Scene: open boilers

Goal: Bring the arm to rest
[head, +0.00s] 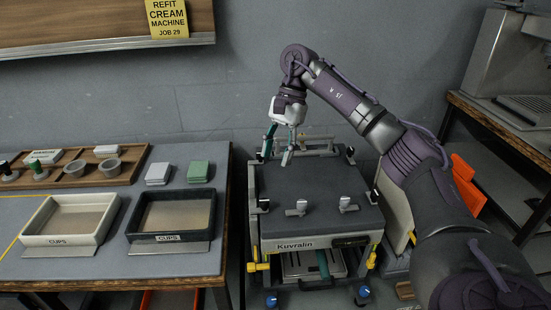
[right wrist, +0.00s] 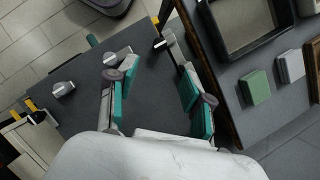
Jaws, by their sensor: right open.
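My right arm reaches in from the right in the head view. Its right gripper (head: 276,158) hangs pointing down above the back left part of the grey machine labelled Kuvralin (head: 278,228). The two teal-padded fingers are apart with nothing between them. In the right wrist view the same open gripper (right wrist: 152,92) shows over the machine's dark top (right wrist: 80,108). Whether a fingertip touches the top cannot be told. My left gripper is not in view.
Metal knobs (head: 297,208) stand on the machine's top. A table on the left holds a white tray (head: 42,240), a dark tray (head: 128,228), and white and green blocks (head: 198,171). A wooden bench with a steel appliance (head: 492,60) stands at the right.

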